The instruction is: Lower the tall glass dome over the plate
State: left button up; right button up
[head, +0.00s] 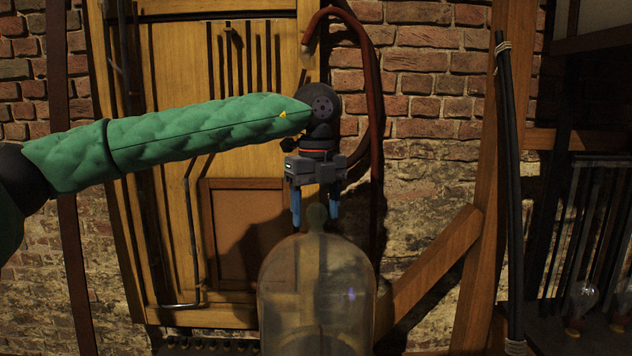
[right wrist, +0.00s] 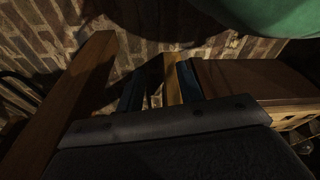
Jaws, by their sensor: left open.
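The tall glass dome (head: 316,285) stands upright at the bottom middle of the head view, with a round knob on top. My left gripper (head: 316,216) points down from above it. Its two blue fingers are apart, one on each side of the knob; I cannot tell whether they touch it. A dim rounded shape shows through the lower glass, and the dome's bottom rim is below the picture. The plate cannot be made out. My right gripper (right wrist: 160,88) shows only in the right wrist view, with its blue fingers apart and nothing clearly held.
A wooden cabinet panel (head: 240,240) stands behind the dome against the brick wall (head: 425,110). A slanted wooden brace (head: 430,265) and a dark upright pole (head: 508,200) stand to the right. Glass bulbs (head: 582,298) sit at the far right.

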pick_arm(q)
notch_tip(320, 180, up, 4)
jog(key=shift+s+r+b, duration=0.1)
jog(key=shift+r+b, duration=0.05)
jog(key=shift+b, duration=0.75)
jog(key=shift+r, duration=1)
pick_arm(e)
notch_tip(320, 180, up, 5)
jog(key=w+a, duration=0.2)
jog(key=shift+w+a, duration=0.15)
jog(key=shift+w, duration=0.2)
